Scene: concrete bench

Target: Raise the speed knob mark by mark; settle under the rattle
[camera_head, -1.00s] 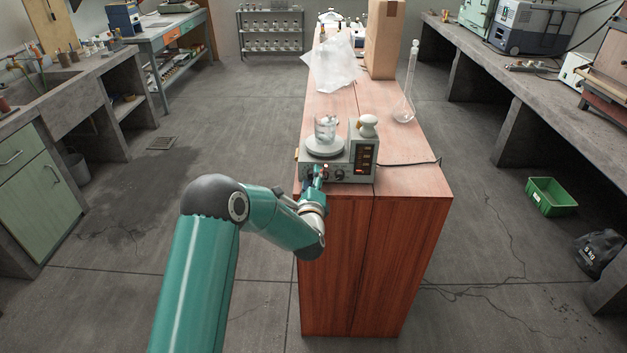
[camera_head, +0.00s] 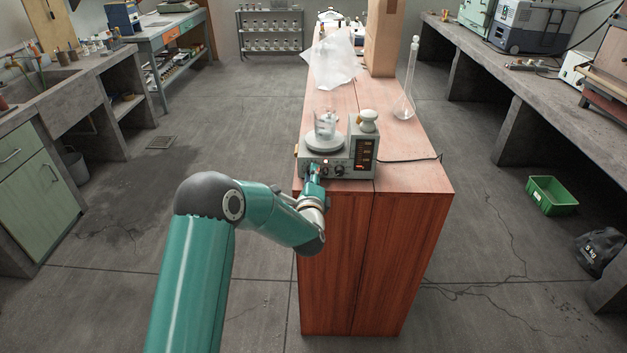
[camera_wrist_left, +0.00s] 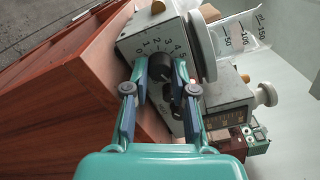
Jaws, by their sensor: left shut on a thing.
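The grey stirrer (camera_head: 345,170) stands on the red-brown bench with a white round plate (camera_head: 325,143) and a glass beaker (camera_head: 325,124) on top. The beaker, marked 50, 100 and 150, shows in the left wrist view (camera_wrist_left: 237,35). My left gripper (camera_head: 314,172) is at the stirrer's front panel. The knob's pointer is too unclear to read. A second dark knob (camera_wrist_left: 178,93) sits beside it. The right gripper is out of view.
A cable (camera_head: 410,162) runs right. A glass flask (camera_head: 405,100), a plastic sheet (camera_head: 333,62) and a cardboard box (camera_head: 384,40) stand behind.

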